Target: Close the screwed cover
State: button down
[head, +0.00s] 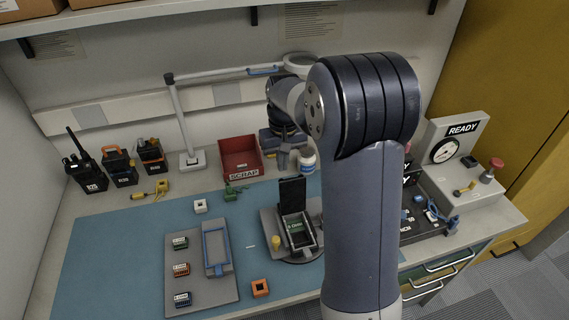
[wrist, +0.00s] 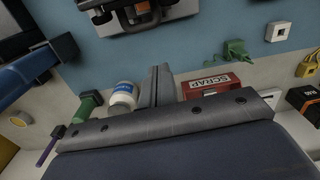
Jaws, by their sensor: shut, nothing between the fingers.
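An open housing (head: 301,245) with a green board inside sits on a grey fixture on the blue mat. Its black cover (head: 292,192) stands upright at the housing's back edge, hinged open. Whether any screws are in it is too small to tell. My gripper (head: 284,163) is above the back of the bench, behind the cover and apart from it. In the wrist view its two fingers (wrist: 160,84) are together with nothing between them. My arm hides the fixture's right side in the head view.
A red SCRAP bin (head: 241,158) and a white bottle (head: 307,162) stand close to my gripper. A grey tray (head: 202,289) with several small modules lies left of the fixture. Radios stand at the back left. A READY gauge station (head: 454,150) is at right. The mat's left part is clear.

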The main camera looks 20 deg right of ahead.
aim_at(291, 192)
jog(key=shift+s+d+r+p, duration=0.1)
jog(key=shift+s+r+p, duration=0.15)
jog(key=shift+s, duration=0.65)
jog(key=shift+s+d+r+p, duration=0.1)
jog(key=shift+s+p, duration=0.1)
jog(key=shift+s, duration=0.7)
jog(key=shift+s+b, duration=0.15)
jog(key=shift+b, duration=0.2)
jog(key=shift+s+r+t+b, duration=0.1)
jog(key=shift+s+t+b, duration=0.1)
jog(key=shift+t+b, duration=0.15)
